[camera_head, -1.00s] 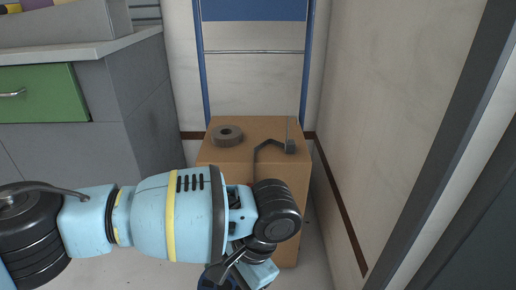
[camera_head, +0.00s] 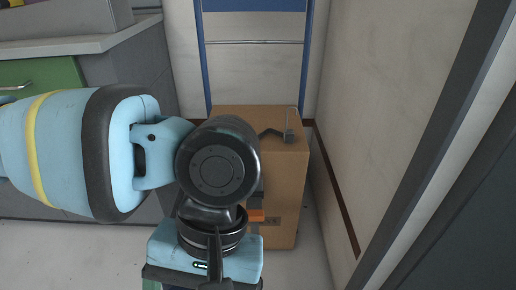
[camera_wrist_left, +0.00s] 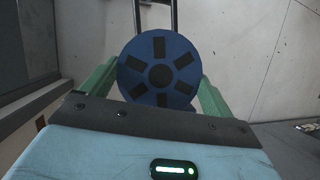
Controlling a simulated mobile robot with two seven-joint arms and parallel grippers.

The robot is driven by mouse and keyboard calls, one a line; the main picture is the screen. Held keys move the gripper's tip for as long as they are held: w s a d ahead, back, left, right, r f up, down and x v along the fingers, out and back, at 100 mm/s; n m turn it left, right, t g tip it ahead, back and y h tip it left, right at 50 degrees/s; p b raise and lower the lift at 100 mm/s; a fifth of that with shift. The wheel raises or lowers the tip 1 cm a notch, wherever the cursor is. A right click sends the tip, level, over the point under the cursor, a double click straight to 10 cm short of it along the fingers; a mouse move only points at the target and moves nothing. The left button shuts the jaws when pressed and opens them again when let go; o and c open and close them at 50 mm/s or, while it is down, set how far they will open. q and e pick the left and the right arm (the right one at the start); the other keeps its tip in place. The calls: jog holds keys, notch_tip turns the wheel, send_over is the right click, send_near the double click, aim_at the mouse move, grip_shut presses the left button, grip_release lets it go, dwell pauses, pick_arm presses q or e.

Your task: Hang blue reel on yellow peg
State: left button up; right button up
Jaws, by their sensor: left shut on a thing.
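The blue reel (camera_wrist_left: 160,72), a round disc with dark slots and a dark hub, shows face-on in the left wrist view. My left gripper (camera_wrist_left: 160,82) is shut on it, with a green finger at each side of the rim. In the head view my left wrist and gripper body are low in the middle, in front of a cardboard box; the fingers and reel are hidden there. No yellow peg can be made out in either view. My right gripper is not in view.
The cardboard box (camera_head: 286,185) stands by the back wall, with a dark bent metal piece (camera_head: 288,136) on top. A blue-framed rack (camera_head: 309,60) is behind it. A grey cabinet with a green drawer (camera_head: 62,72) is at left. Walls close in at right.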

pick_arm(q)
jog(key=shift+s+r, duration=0.15)
jog(key=shift+a, duration=0.5)
jog(key=a, duration=1.3)
jog(key=shift+a, duration=0.3)
